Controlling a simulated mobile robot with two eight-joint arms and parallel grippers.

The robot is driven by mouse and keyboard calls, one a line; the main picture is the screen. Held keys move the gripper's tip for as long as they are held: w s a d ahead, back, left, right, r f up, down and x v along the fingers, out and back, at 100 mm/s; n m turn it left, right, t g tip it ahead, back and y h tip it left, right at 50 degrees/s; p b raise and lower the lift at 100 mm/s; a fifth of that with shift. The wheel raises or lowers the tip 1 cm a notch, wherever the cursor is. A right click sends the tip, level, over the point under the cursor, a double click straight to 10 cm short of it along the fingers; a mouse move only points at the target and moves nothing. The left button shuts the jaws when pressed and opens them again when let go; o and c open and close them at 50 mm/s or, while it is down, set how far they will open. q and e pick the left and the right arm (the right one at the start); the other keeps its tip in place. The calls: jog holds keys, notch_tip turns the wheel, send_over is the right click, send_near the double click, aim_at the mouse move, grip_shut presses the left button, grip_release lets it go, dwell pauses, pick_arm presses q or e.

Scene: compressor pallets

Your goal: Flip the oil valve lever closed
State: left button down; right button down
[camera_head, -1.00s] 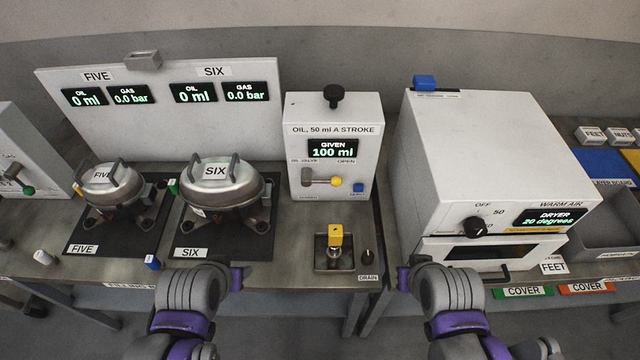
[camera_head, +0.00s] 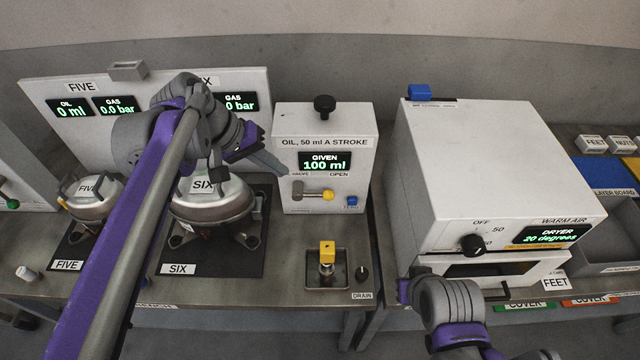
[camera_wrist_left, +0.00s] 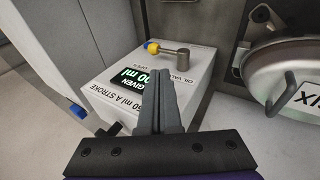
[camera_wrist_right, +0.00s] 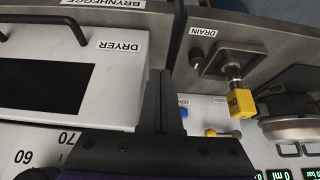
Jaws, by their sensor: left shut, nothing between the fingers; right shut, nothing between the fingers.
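The oil valve lever (camera_head: 312,194) is a grey bar with a yellow knob on the front of the white oil box (camera_head: 290,140). It lies level, its knob pointing right, below the word OPEN. In the left wrist view the lever (camera_wrist_left: 170,51) is seen beyond the fingers, upside down. My left gripper (camera_head: 277,167) is shut and empty, just left of the box front, above and left of the lever, with no contact visible. My right gripper (camera_wrist_right: 156,85) is shut and empty in its wrist view, near the dryer front.
Vessel SIX (camera_head: 208,207) stands under my left arm. The box display (camera_head: 325,161) reads 100 ml given. A blue button (camera_head: 350,201) sits right of the lever. The dryer (camera_head: 490,180) is at right.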

aim_at(325, 193)
pick_arm(q)
jog(key=shift+w+d+r+h, duration=0.3)
jog(key=shift+w+r, duration=0.1)
jog(key=shift+w, duration=0.15)
jog(key=x, duration=1.4)
jog(key=shift+s+a+f, duration=0.1)
